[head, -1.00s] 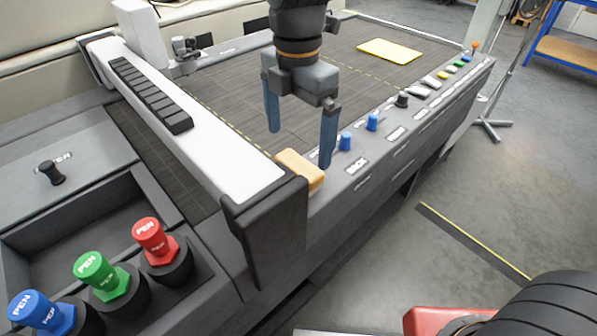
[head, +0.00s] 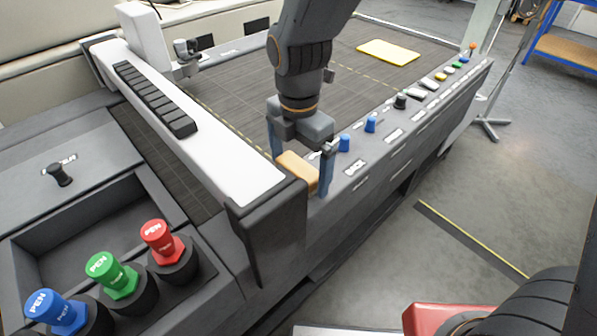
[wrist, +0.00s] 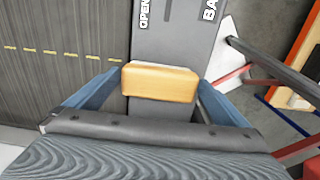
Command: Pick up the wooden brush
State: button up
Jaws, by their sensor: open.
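The wooden brush (head: 298,170) is a light tan block lying on the grey front ledge of the machine, beside the end of the white gantry beam. My gripper (head: 298,170) is lowered over it and open, with one blue finger on each side of the brush. In the wrist view the brush (wrist: 160,82) lies crosswise between the two blue fingers (wrist: 160,95). Its left end is close to the left finger and its right end close to the right one. I cannot tell whether either finger touches it. The underside of the brush is hidden.
The white gantry beam (head: 215,150) with its black end block (head: 268,225) stands close left of the brush. Blue knobs (head: 344,143) stand on the ledge to the right. Red, green and blue pens (head: 161,240) stand in holders at lower left. A yellow sheet (head: 388,52) lies on the bed.

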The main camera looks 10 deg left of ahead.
aim_at(299, 166)
jog(key=c, duration=1)
jog(key=shift+r, duration=0.15)
notch_tip(299, 166, up, 10)
jog(key=shift+f+b, duration=0.1)
jog(key=shift+b, duration=0.8)
